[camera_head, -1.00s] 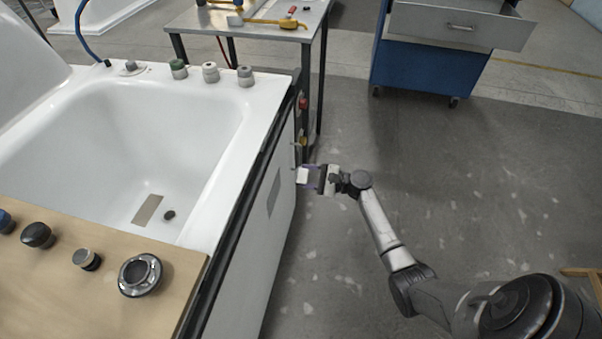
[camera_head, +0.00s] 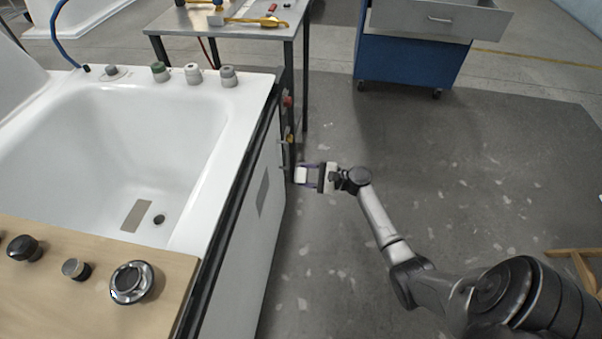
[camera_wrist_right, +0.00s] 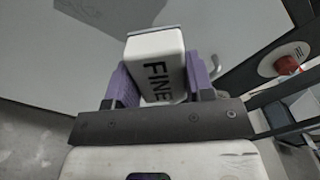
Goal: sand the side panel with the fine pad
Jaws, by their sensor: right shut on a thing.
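My right gripper (camera_head: 303,175) is off the panel's far right end, shut on the white fine pad (camera_head: 300,174). In the right wrist view the pad (camera_wrist_right: 158,62) sits between the purple fingers and shows the word FINE. In the head view a narrow strip of floor shows between pad and panel, so they look apart. My left gripper is not in view.
A red button (camera_head: 287,101) and a yellow fitting (camera_head: 289,138) are near the panel's far end. A metal table (camera_head: 190,20) with tools and a blue drawer cabinet (camera_head: 410,65) stand behind. A wooden board (camera_head: 90,290) with knobs lies across the tub.

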